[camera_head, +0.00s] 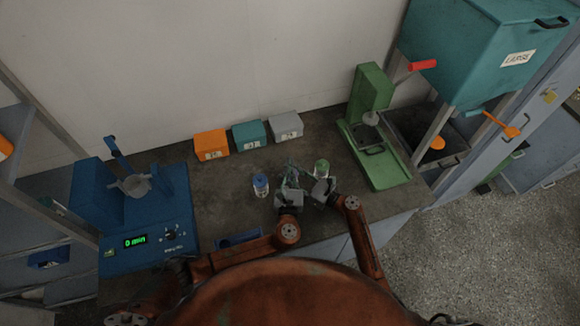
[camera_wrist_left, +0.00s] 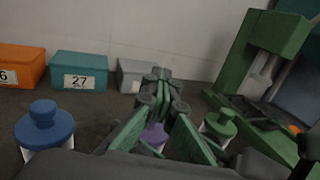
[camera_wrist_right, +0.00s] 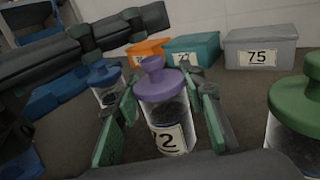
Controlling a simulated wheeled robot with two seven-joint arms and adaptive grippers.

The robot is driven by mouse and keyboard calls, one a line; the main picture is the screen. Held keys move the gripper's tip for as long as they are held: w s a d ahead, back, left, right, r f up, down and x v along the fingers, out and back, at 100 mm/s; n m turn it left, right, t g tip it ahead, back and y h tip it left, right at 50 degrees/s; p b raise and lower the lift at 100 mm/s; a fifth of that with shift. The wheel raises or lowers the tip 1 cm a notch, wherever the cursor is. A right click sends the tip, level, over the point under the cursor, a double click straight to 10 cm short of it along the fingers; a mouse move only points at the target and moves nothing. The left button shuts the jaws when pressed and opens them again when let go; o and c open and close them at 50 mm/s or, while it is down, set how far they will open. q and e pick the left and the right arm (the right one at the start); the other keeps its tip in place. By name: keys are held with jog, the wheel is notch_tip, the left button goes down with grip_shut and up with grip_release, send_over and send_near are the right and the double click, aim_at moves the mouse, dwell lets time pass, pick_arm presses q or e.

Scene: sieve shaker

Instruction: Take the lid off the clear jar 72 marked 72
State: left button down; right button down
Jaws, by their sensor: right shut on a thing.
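The clear jar 72 (camera_wrist_right: 168,125) stands upright with its purple lid (camera_wrist_right: 157,79) on; its label is partly cut off and I read a 2. My right gripper (camera_wrist_right: 165,95) is shut on the jar's body, one finger on each side. My left gripper (camera_wrist_right: 150,18) is above and behind the lid in the right wrist view. In the left wrist view the lid (camera_wrist_left: 154,134) shows between the left fingers (camera_wrist_left: 160,80), whose tips look close together; whether they are fully shut is unclear. In the head view the grippers mostly hide the jar.
A blue-lidded jar (camera_head: 260,185) stands left of the grippers, a green-lidded jar (camera_head: 321,168) just right. Orange (camera_head: 211,145), teal (camera_head: 249,135) and grey (camera_head: 286,126) boxes line the wall. A blue shaker (camera_head: 150,215) stands left, a green press (camera_head: 375,130) right.

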pick_arm(q)
jog(key=shift+f, duration=0.3)
pick_arm(e)
jog(key=shift+f, duration=0.2)
pick_arm(q)
jog(key=shift+d+r, duration=0.1)
jog(key=shift+r+n+y, duration=0.45)
jog(key=shift+n+y, duration=0.35)
jog(key=shift+y, duration=0.4)
pick_arm(e)
jog(key=shift+r, duration=0.15)
pick_arm(q)
jog(key=c, duration=2.6)
grip_release()
jog(key=shift+c, duration=0.2)
jog(key=o, duration=0.4)
pick_arm(e)
jog(key=shift+r, duration=0.1)
pick_arm(q)
jog(key=shift+s, duration=0.1)
jog(key=s+d, duration=0.1)
jog(key=s, duration=1)
jog(key=shift+s, duration=0.4)
